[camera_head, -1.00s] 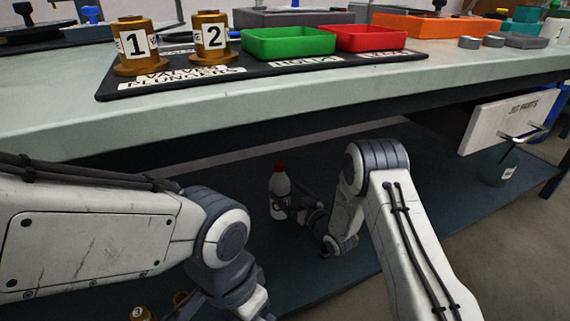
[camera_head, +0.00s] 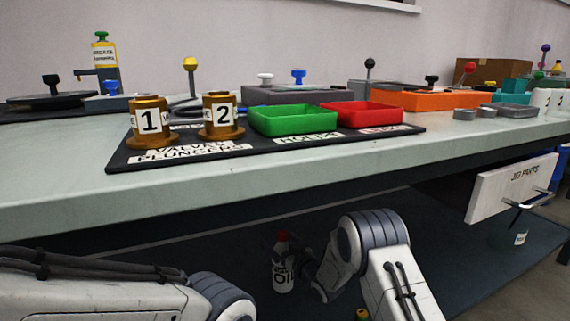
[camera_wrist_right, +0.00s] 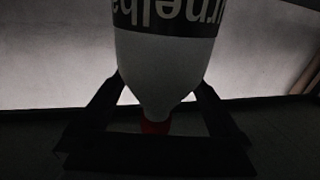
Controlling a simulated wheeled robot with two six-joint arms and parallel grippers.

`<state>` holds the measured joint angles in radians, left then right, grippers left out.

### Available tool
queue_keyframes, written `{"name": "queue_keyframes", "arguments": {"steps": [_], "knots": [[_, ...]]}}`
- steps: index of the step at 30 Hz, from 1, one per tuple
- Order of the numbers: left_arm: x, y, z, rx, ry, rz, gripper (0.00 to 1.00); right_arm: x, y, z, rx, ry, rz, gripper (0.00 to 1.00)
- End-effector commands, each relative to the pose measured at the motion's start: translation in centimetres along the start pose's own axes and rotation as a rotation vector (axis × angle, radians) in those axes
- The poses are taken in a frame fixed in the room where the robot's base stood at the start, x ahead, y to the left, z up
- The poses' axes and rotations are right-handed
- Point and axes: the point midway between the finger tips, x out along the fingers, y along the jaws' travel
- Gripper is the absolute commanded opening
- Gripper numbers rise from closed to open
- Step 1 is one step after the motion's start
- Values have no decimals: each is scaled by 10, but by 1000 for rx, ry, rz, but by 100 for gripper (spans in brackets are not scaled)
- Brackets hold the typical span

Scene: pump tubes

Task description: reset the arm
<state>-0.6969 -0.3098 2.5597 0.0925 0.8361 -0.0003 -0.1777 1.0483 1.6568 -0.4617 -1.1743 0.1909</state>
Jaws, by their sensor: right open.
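In the head view, a white oil bottle (camera_head: 283,276) with a dark label and a red cap stands on the dark surface under the bench. My right gripper (camera_head: 300,252) is small and dark beside the bottle's upper part, partly merged with the shadow. In the right wrist view, the bottle (camera_wrist_right: 160,62) appears upside down between the two dark fingers of my right gripper (camera_wrist_right: 160,88), with its red cap toward the palm. The fingers stand open. My left arm comes in at the lower left, and its gripper is out of the frame.
The bench edge (camera_head: 330,166) hangs above my right arm. On the bench are two brass cylinders marked 1 (camera_head: 149,122) and 2 (camera_head: 221,117), a green tray (camera_head: 293,121) and a red tray (camera_head: 361,114). A white drawer front (camera_head: 512,187) sticks out at right.

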Motion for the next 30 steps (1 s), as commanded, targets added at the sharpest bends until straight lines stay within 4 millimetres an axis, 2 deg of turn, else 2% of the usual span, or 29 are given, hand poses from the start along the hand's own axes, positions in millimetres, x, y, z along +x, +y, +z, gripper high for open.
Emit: {"name": "queue_keyframes", "arguments": {"steps": [14, 25, 26, 27, 30], "knots": [[4, 0, 0, 0, 0, 0, 100, 1, -1, 4, 0, 0, -1, 100], [40, -3, 2, 0, 0, 0, 100, -5, 10, 49, 0, -1, 14, 100], [39, -3, 2, 0, -1, 0, 100, -7, 10, 49, 0, -1, 15, 100], [24, -2, 2, 0, -2, 0, 100, -14, 11, 39, 0, -3, 15, 100], [13, -1, 0, 0, 0, 0, 100, -30, 10, 39, 1, -4, 15, 100]]}}
